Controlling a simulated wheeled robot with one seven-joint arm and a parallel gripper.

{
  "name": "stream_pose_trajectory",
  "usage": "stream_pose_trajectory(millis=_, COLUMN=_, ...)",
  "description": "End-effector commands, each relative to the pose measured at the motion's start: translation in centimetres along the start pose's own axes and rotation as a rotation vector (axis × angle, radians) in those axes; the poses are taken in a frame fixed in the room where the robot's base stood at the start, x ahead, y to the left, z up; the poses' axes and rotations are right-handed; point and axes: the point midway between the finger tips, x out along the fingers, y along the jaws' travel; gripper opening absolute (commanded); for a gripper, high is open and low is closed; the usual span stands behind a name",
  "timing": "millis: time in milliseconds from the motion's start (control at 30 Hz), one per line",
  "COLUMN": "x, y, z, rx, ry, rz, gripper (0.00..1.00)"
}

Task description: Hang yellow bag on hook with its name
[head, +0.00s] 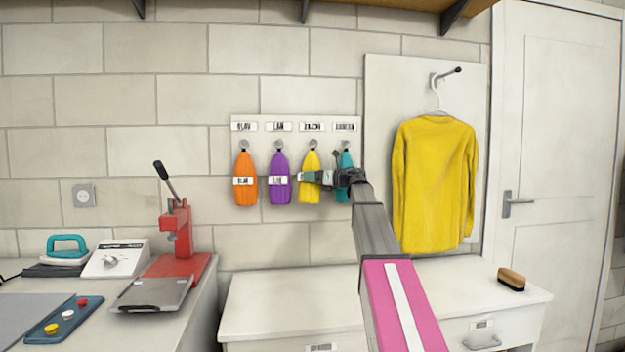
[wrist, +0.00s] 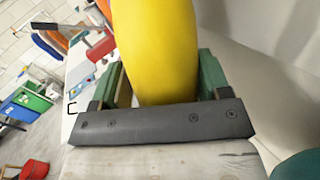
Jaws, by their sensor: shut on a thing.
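The yellow bag (head: 309,168) is upright at the hook board (head: 355,106), directly below the third hook (head: 313,144) from the left. I cannot tell whether its top loop is over that hook. My gripper (head: 316,178) is shut on the bag from the right side. In the wrist view the yellow bag (wrist: 155,45) fills the space between the green fingers. An orange bag (head: 246,190), a purple bag (head: 279,190) and a teal bag (head: 345,190) hang from the other hooks. Name labels (head: 312,127) sit above the hooks, too small to read surely.
A yellow sweater (head: 435,180) hangs on the right. A white cabinet (head: 290,300) with a brush (head: 511,279) stands below. A red press (head: 178,240) and an iron (head: 67,250) are on the left bench. A shelf (head: 230,12) runs above.

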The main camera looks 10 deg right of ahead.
Motion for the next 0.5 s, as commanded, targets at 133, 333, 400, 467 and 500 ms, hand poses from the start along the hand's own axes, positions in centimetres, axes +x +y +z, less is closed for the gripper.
stream_pose_trajectory(millis=133, x=0.00, y=0.02, z=0.06, rx=0.000, ry=-0.001, rz=0.000, gripper=0.32)
stream_pose_trajectory(millis=333, x=0.00, y=0.01, z=0.06, rx=0.000, ry=-0.001, rz=0.000, gripper=0.32)
stream_pose_trajectory(millis=400, x=0.00, y=0.01, z=0.05, rx=0.000, ry=-0.001, rz=0.000, gripper=0.93)
stream_pose_trajectory(millis=467, x=0.00, y=0.01, z=0.04, rx=0.000, ry=-0.001, rz=0.000, gripper=0.99)
stream_pose_trajectory(millis=500, x=0.00, y=0.01, z=0.03, rx=0.000, ry=-0.001, rz=0.000, gripper=0.99)
